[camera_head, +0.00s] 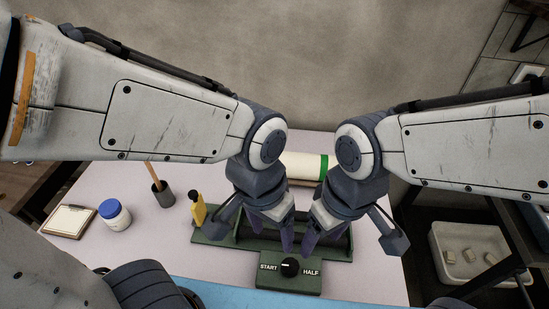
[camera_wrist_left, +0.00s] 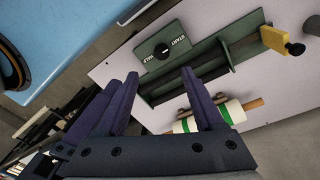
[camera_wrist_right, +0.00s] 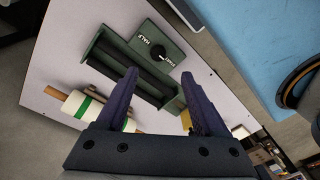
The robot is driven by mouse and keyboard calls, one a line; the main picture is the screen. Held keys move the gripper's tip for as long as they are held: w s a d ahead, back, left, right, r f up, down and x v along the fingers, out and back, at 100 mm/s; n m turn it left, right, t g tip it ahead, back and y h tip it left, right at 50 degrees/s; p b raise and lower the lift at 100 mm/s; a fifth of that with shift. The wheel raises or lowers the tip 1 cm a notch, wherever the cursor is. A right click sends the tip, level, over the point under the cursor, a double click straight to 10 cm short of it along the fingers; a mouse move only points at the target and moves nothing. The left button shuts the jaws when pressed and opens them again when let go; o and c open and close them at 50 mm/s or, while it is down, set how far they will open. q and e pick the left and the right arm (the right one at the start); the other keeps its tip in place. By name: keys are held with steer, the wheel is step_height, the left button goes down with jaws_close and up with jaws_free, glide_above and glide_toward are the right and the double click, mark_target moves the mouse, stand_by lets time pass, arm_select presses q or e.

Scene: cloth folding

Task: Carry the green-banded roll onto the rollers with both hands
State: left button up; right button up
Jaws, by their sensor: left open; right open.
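The green-banded roll (camera_head: 300,166) is white and lies on the table behind the roller machine, partly hidden by my arms. A wooden end sticks out of it in the left wrist view (camera_wrist_left: 253,104) and in the right wrist view (camera_wrist_right: 55,93). The green machine (camera_head: 345,252) holds dark parallel rollers (camera_wrist_left: 198,77) in a trough, and nothing lies on them. My left gripper (camera_head: 270,238) is open and empty above the machine's middle. My right gripper (camera_head: 321,236) is open and empty close beside it. Both are apart from the roll.
A START/HALF knob (camera_head: 290,267) is on the machine's front. A dark cup with a stick (camera_head: 162,194), a white jar with blue lid (camera_head: 114,214) and a clipboard (camera_head: 68,221) stand left. A pale bin (camera_head: 470,250) is right, off the table.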

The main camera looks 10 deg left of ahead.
arm_select(q)
steer(key=w+a+f+n+t+p, duration=0.1)
steer(key=w+a+f+n, duration=0.1)
steer(key=w+n, duration=0.7)
steer(key=w+a+f+n, duration=0.1)
steer(key=w+n, duration=0.3)
steer(key=w, duration=0.9)
arm_select(e)
steer(key=w+d+f+n+t, duration=0.1)
steer(key=w+f+n, duration=0.15)
steer(key=w, duration=0.85)
steer(key=w+d+f+n, duration=0.1)
steer(key=w+d+n, duration=0.15)
steer(key=w, duration=0.85)
arm_select(q)
steer(key=w+a+f+n+t+y+p, duration=0.1)
steer(key=w+a+f+n, duration=0.8)
steer(key=w+a+n, duration=0.2)
steer(key=shift+w+a+f, duration=0.3)
steer(key=shift+w+a, duration=0.55)
steer(key=shift+w, duration=0.2)
arm_select(e)
steer(key=w+d+f+n+t+h, duration=0.1)
steer(key=w+d+f+n, duration=0.4)
steer(key=w+d+f, duration=0.4)
steer(key=w+d, duration=0.2)
steer(key=w, duration=0.2)
steer(key=shift+w+d+f, duration=0.2)
steer(key=shift+w+d, duration=0.05)
steer(key=shift+d, duration=0.15)
